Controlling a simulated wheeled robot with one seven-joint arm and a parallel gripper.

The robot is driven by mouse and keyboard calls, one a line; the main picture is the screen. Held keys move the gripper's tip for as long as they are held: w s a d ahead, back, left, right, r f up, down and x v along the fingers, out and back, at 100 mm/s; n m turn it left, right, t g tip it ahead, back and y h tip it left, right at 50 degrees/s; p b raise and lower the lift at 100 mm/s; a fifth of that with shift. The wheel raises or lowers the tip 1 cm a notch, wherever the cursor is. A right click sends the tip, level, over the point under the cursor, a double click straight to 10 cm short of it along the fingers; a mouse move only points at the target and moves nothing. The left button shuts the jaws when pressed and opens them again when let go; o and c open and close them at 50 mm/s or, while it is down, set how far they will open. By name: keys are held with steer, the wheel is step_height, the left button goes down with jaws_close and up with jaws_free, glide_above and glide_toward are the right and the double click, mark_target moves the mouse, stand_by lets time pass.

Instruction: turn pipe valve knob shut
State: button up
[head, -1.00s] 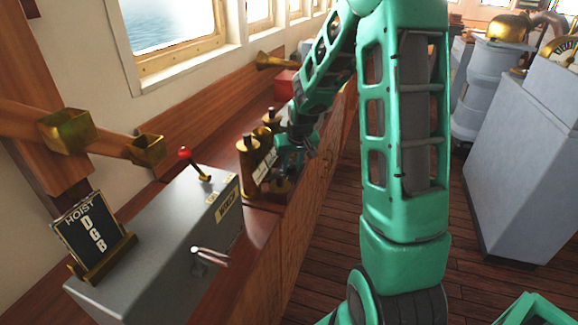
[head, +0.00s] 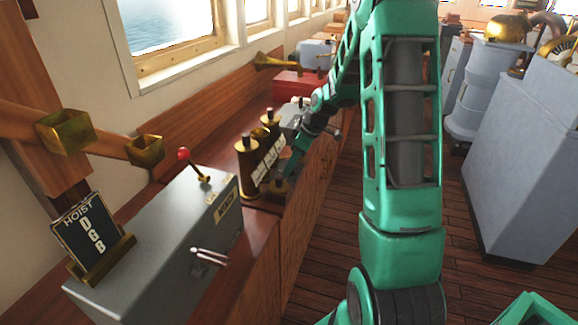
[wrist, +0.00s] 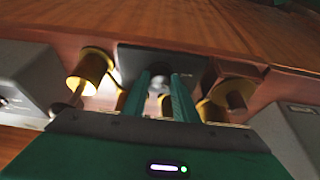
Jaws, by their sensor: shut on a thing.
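A brass pipe unit (head: 248,165) with dark-topped posts and a plate of pale labels stands on the wooden counter, left of my forearm in the head view. Brass cylinders stand on both sides, one at the left (wrist: 93,66) and one at the right (wrist: 230,95). The knob's turn angle cannot be told.
A grey hoist box (head: 150,240) with a red-tipped lever and a metal handle stands nearer on the counter. A red box (head: 298,84) and a brass horn (head: 275,63) are farther back. Grey consoles (head: 520,165) stand right; the plank floor between is clear.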

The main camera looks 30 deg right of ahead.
steer(key=n, duration=0.2)
steer(key=n+g+y, duration=0.1)
steer(key=n, duration=0.1)
steer(key=shift+w+d+n, duration=0.15)
steer(key=shift+w+n, duration=0.05)
steer(key=shift+n, duration=0.2)
stand_by(0.4)
steer(key=o, duration=1.1)
steer(key=shift+c, duration=0.2)
steer(key=v, duration=1)
steer(key=shift+d+r, duration=0.25)
steer(key=shift+r, duration=0.15)
